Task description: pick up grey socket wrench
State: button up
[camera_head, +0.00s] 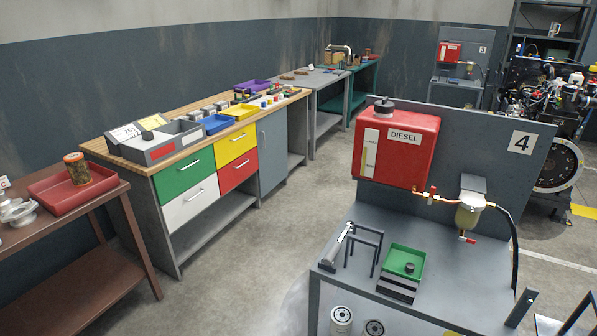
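A thin light-grey bar-shaped tool (341,240) stands slanted at the left end of the grey engine bench (445,285), next to a small dark frame. It may be the grey socket wrench, but it is too small to be sure. Its lower end is by a dark block on the bench top. I cannot make out my gripper in this view.
A green tray (405,261) stands right of the dark frame (364,245). A red diesel tank (396,145) and glass filter (468,214) are mounted behind. Dark angled parts (521,308) show at bottom right, unidentified. A wooden-topped workbench (140,162) stands left across open floor (255,255).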

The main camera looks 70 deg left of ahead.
aim_at(330, 259)
jog(key=u, duration=3.1)
jog(key=k, duration=0.45)
jog(key=z, duration=1.2)
jog(key=i, duration=0.1)
jog(key=u, duration=0.7)
